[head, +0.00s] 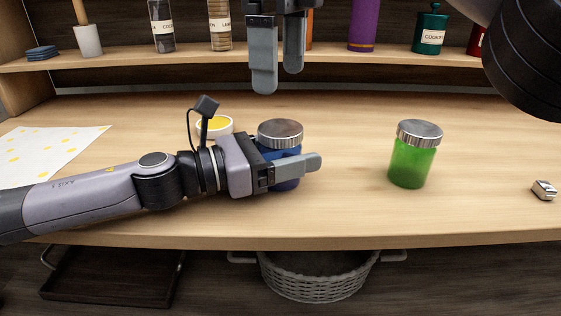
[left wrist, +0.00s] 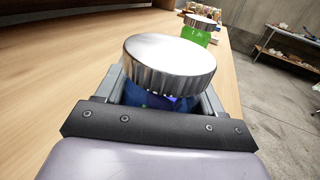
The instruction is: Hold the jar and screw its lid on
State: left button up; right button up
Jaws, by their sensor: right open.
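A blue jar (head: 287,153) stands on the wooden counter, with a silver metal lid (head: 280,132) sitting on its mouth. My left gripper (head: 305,166) is shut on the jar's body from the left, below the lid. In the left wrist view the jar (left wrist: 150,100) is between the two fingers and the lid (left wrist: 170,62) is above them. Whether the lid is threaded tight cannot be told. My right gripper (head: 278,70) is open and empty, high above the lid, fingers pointing down. The jar's far side is hidden.
A green jar (head: 410,162) with a silver lid stands to the right. A white bowl with yellow contents (head: 214,125) is close behind my left gripper. A small metal object (head: 544,190) lies at far right. A shelf (head: 340,58) with containers runs behind; a basket (head: 318,278) is below.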

aim_at(280, 127)
pick_arm(q)
grip_shut()
pick_arm(e)
jog(key=n, duration=0.4)
jog(key=shift+n, duration=0.4)
jog(key=n, duration=0.4)
jog(key=shift+f, duration=0.15)
jog(key=shift+f, duration=3.85)
